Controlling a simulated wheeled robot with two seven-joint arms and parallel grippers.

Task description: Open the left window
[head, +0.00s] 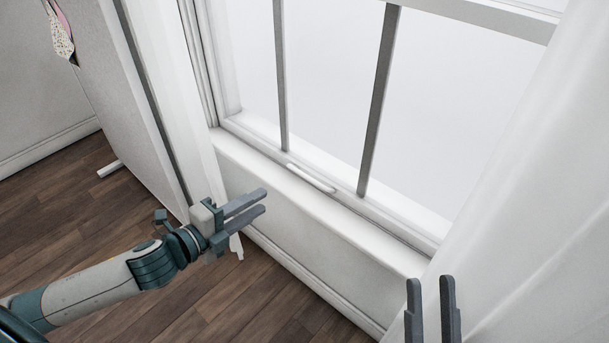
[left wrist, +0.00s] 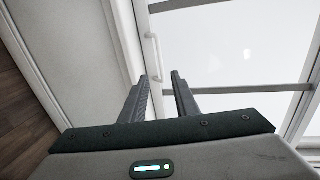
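The window (head: 340,195) has a white frame and panes split by grey bars. Its bottom rail appears to rest down at the sill (head: 285,187). A small white handle (head: 311,178) lies along the bottom rail; it also shows in the left wrist view (left wrist: 152,56), beyond the fingertips. My left gripper (head: 265,200) is open and empty, in front of the wall below the sill, to the left of the handle and apart from it. My right gripper (head: 430,280) is open and empty at the bottom right, with its fingers pointing up. Most of my right arm is out of view.
A white curtain (head: 175,100) hangs left of the window, close to my left gripper. Another curtain (head: 540,210) covers the right side, behind my right gripper. A pale panel (head: 110,90) stands at the left.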

